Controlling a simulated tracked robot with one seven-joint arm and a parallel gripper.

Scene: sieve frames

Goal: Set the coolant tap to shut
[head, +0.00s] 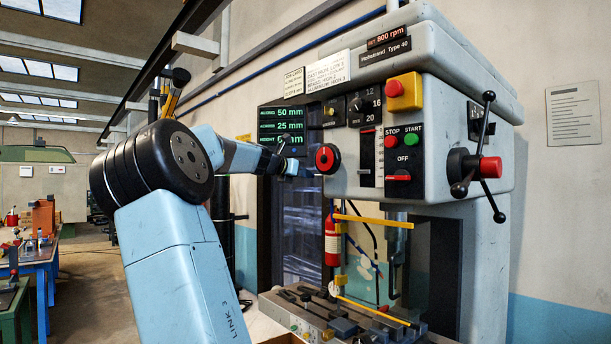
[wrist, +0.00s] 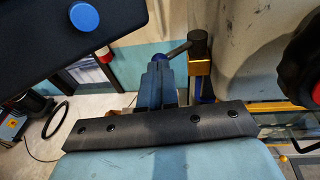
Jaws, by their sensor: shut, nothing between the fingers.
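In the wrist view, the coolant tap appears to be the upright fitting with a dark top, a brass collar (wrist: 200,66) and a blue pipe below. In the head view, my gripper (head: 300,169) is between the dark display and the red handwheel. The tap is not clear there, partly behind my arm.
The red handwheel (head: 327,158) is close right of my gripper and also shows in the wrist view (wrist: 313,80). The display panel (head: 282,128) stands behind. The panel's blue button (wrist: 84,16) is upper left in the wrist view. A cluttered machine table (head: 330,315) lies below.

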